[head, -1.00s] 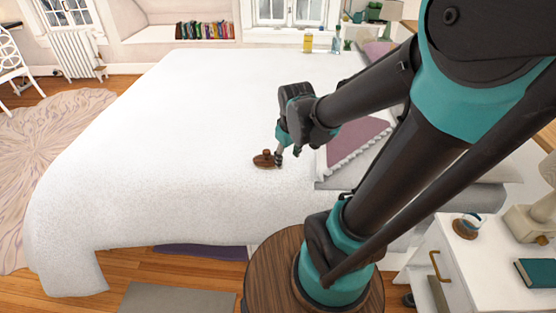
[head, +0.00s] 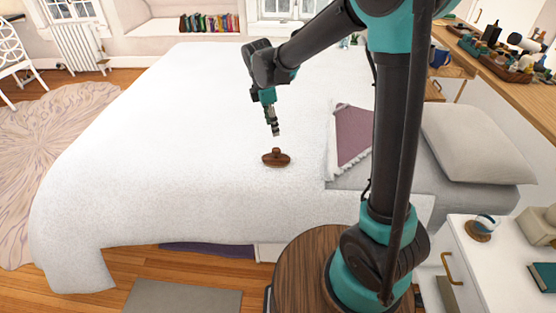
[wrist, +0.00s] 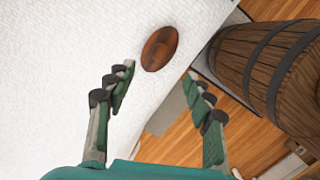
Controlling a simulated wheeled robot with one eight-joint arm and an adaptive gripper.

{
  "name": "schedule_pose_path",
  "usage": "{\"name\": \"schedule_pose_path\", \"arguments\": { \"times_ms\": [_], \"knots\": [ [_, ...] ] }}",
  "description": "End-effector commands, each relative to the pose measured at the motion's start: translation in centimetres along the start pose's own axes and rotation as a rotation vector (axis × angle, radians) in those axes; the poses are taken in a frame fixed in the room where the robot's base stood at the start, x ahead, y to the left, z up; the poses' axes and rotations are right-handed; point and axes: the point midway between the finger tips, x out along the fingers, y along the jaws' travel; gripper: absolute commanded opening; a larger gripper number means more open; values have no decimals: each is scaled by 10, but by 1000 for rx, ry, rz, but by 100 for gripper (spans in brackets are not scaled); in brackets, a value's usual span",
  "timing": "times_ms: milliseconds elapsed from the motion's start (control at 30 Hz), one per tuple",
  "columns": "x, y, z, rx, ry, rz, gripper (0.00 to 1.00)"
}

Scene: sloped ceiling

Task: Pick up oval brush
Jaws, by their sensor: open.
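The oval brush (head: 276,157) is brown and wooden with a raised knob on top. It lies on the white bedspread (head: 150,140), near the front of the bed. In the wrist view the brush (wrist: 160,48) sits beyond the fingertips, between them and near the top of the picture. My gripper (head: 274,130) is above and just behind the brush in the head view, apart from it. In the wrist view my gripper (wrist: 160,88) has its two fingers wide apart with nothing between them.
A purple throw (head: 352,135) and a grey pillow (head: 475,140) lie on the right of the bed. A white nightstand (head: 500,265) with a cup (head: 484,222) stands at the front right. The bedspread around the brush is clear.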

Motion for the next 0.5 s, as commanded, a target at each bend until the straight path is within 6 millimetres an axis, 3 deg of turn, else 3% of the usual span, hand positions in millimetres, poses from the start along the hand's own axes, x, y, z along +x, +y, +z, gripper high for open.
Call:
{"name": "schedule_pose_path", "arguments": {
  "times_ms": [300, 500],
  "knots": [
    [59, 0, 0, 1, 0, 0, 53],
    [74, 0, 0, 1, 0, 0, 53]
  ]
}}
